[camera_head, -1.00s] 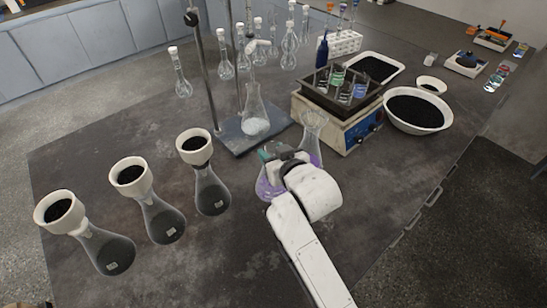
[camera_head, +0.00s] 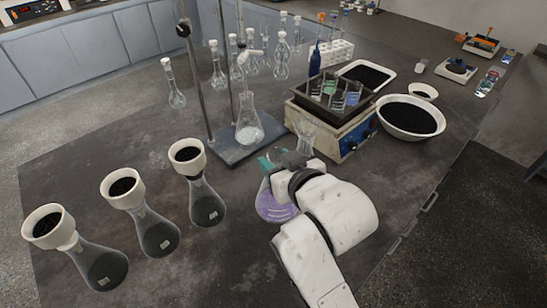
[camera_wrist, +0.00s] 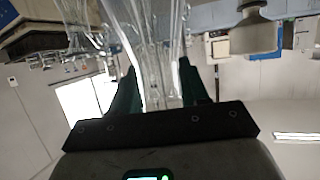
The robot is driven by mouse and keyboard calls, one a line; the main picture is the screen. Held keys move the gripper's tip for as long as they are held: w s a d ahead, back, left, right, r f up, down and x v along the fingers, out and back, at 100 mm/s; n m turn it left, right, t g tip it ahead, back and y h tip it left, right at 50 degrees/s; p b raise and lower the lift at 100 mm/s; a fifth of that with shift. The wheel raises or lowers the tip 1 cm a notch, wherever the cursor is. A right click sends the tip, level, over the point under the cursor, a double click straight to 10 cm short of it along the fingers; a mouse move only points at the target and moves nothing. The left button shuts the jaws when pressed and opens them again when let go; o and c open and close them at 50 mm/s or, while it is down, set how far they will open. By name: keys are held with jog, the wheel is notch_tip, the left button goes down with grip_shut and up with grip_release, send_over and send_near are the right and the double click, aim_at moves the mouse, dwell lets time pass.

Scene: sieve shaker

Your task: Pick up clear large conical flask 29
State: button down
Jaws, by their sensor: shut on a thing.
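A clear conical flask (camera_head: 270,208) with purple liquid in its base is at the middle front of the bench in the head view. My gripper (camera_head: 285,160) is at its neck, and my arm covers the right part of the flask. In the wrist view, clear glass (camera_wrist: 155,50) stands between my gripper's two green fingers (camera_wrist: 157,92), which are shut on it. The flask looks upright. I cannot tell whether its base touches the bench.
A shaker (camera_head: 325,120) with several beakers stands just behind the flask. A retort stand base (camera_head: 240,148) bears another conical flask (camera_head: 249,122). Several flasks with black-filled funnels (camera_head: 207,203) stand to the left. A white bowl (camera_head: 410,133) with black grains is at the right.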

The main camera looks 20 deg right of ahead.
jog(key=s+r+p, duration=0.4)
jog(key=s+r, duration=0.2)
jog(key=r, duration=0.1)
jog(key=shift+a+r+p, duration=0.35)
jog(key=shift+a, duration=0.05)
dwell(0.5)
jog(key=shift+w+a, duration=0.1)
jog(key=shift+w, duration=0.05)
